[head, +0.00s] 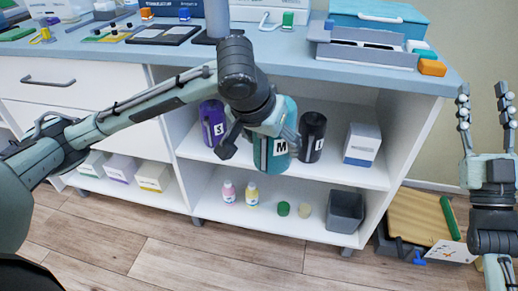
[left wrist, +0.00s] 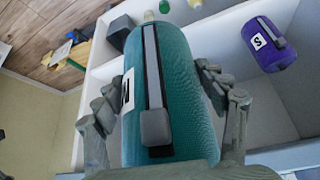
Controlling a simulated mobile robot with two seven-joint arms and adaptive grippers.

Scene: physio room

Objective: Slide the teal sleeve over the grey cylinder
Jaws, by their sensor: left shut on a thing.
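The teal sleeve (head: 272,158) has an M label and a grey strap. My left gripper (head: 262,140) is shut on it and holds it in front of the open shelf. In the left wrist view the teal sleeve (left wrist: 180,85) lies between the two fingers of my left gripper (left wrist: 155,100). A grey cylinder (head: 217,18) stands on the counter, behind and above my left gripper; its top is cut off by the picture edge. My right gripper (head: 484,95) is open and empty at the far right, fingers pointing up.
A purple sleeve (head: 212,122) marked S and a black sleeve (head: 312,137) stand on the upper shelf, with a white-blue box (head: 362,144). Bottles and a grey bin (head: 346,210) are below. A grey tray (head: 362,62) and blocks sit on the counter's right.

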